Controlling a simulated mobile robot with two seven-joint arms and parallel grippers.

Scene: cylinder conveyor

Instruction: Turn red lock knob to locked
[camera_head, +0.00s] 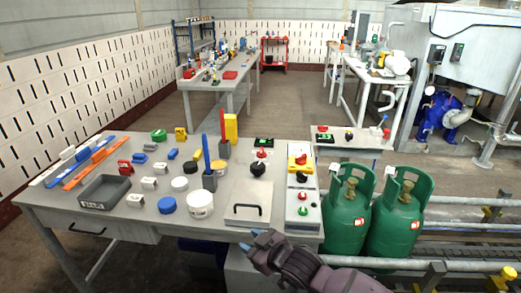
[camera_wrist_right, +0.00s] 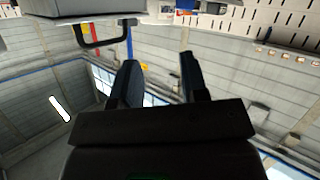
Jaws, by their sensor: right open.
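Several red knobs show in the head view; I cannot tell which one is the lock knob. One red knob (camera_head: 300,159) sits on a yellow block at the top of a narrow control panel (camera_head: 294,224) on the table's right side. Another red knob (camera_head: 302,196) is lower on that panel. A third red knob (camera_head: 262,153) is left of the panel. My right gripper (camera_head: 257,240) is at the table's front edge, below and left of the panel, open and empty. Its two apart fingers also show in the right wrist view (camera_wrist_right: 157,75). My left gripper is out of view.
A grey plate with a black handle (camera_head: 246,210) lies just behind my right gripper. Green gas cylinders (camera_head: 346,214) stand right of the table (camera_head: 110,222).

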